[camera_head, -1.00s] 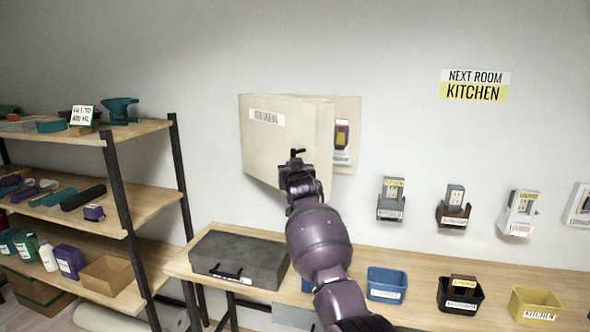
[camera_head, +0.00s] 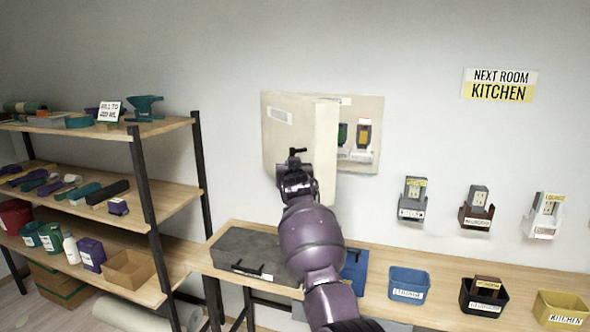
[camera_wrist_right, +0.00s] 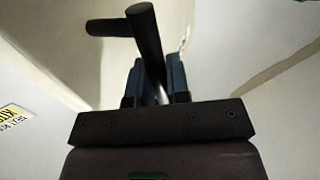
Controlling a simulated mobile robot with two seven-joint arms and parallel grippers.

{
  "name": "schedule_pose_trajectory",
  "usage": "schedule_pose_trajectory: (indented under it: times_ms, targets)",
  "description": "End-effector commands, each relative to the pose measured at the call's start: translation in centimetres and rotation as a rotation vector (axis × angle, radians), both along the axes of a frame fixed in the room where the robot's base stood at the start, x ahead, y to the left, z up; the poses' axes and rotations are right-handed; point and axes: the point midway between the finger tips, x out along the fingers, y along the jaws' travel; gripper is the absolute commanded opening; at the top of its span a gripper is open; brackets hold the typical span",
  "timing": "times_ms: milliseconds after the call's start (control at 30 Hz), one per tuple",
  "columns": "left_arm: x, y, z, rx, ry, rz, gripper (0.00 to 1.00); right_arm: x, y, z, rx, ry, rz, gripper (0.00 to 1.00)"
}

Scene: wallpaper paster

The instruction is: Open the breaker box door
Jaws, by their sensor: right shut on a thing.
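The breaker box door (camera_head: 290,140) is a beige panel on the wall, swung partly open with its hinge side at the left. Behind its right edge, part of the box interior (camera_head: 362,140) shows with a green and a yellow-and-red switch. In the right wrist view the dark handle (camera_wrist_right: 145,35) stands between the two fingers (camera_wrist_right: 156,85). The rest of the box interior is hidden by the door. My left gripper is out of view.
A wooden bench (camera_head: 400,270) runs below the box, with a grey case (camera_head: 245,252) and several bins. Outlets (camera_head: 412,198) are on the wall to the right. A shelf unit (camera_head: 130,205) with tools stands at the left. A kitchen sign (camera_head: 499,85) is on the wall.

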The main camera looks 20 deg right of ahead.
Motion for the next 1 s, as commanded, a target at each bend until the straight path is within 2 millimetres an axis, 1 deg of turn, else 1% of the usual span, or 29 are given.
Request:
schedule_pose_trajectory:
  times_ms: [367,400,467,500,533,1000]
  targets:
    - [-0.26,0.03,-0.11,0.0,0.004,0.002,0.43,0.03,0.12,0.2,0.0,-0.003,0.001,0.0]
    - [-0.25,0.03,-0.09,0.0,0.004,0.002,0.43,0.03,0.12,0.2,0.0,-0.003,0.001,0.23]
    - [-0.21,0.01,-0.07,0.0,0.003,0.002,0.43,0.03,0.11,0.18,0.0,-0.003,0.001,0.32]
    - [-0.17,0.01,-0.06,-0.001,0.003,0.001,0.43,0.03,0.1,0.17,0.0,-0.003,0.001,0.38]
    - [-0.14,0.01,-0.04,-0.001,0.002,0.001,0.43,0.02,0.09,0.15,0.0,-0.002,0.001,0.41]
    - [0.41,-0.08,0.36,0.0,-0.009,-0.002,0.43,-0.02,-0.04,0.06,0.0,0.0,0.0,0.41]
